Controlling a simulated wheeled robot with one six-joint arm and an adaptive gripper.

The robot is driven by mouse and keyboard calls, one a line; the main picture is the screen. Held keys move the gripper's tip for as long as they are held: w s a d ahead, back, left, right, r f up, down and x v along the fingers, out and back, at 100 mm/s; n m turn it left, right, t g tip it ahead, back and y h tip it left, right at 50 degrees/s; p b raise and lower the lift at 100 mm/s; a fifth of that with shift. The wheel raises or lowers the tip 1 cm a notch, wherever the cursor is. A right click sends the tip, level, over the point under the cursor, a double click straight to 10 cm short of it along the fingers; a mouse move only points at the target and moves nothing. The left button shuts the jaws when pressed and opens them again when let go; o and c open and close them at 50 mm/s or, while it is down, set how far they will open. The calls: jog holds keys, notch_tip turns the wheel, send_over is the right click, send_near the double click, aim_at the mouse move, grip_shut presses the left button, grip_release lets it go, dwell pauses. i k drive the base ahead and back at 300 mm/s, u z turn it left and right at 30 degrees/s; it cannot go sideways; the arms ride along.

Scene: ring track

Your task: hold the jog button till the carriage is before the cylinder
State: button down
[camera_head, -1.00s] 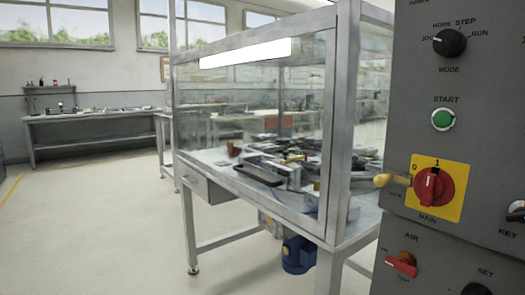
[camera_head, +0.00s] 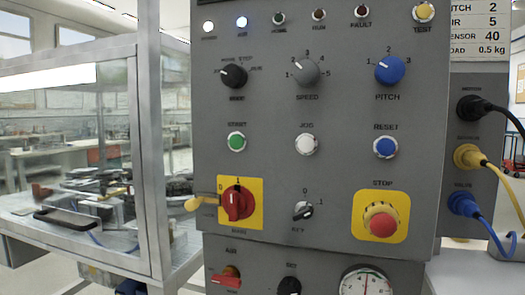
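The jog button (camera_head: 307,145) is a round white button in the middle of the grey control panel (camera_head: 330,235), under the label JOG. It sits between the green start button (camera_head: 236,142) and the blue reset button (camera_head: 386,147). The mode knob (camera_head: 234,76) is black, at the panel's upper left. The glass-walled machine cell (camera_head: 70,150) stands left of the panel, with metal parts on its table. I cannot tell the carriage or the cylinder apart among them. My gripper is not in view.
A red main switch (camera_head: 238,203) on a yellow plate has a yellow padlock-like piece (camera_head: 200,203) at its left. A red stop button (camera_head: 383,223) is at lower right. Black, yellow and blue cables (camera_head: 505,185) stick out at the right side. A gauge (camera_head: 366,283) is below.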

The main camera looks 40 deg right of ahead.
aim_at(305, 143)
jog(key=u, duration=1.5)
jog(key=k, duration=2.45)
jog(key=z, duration=1.55)
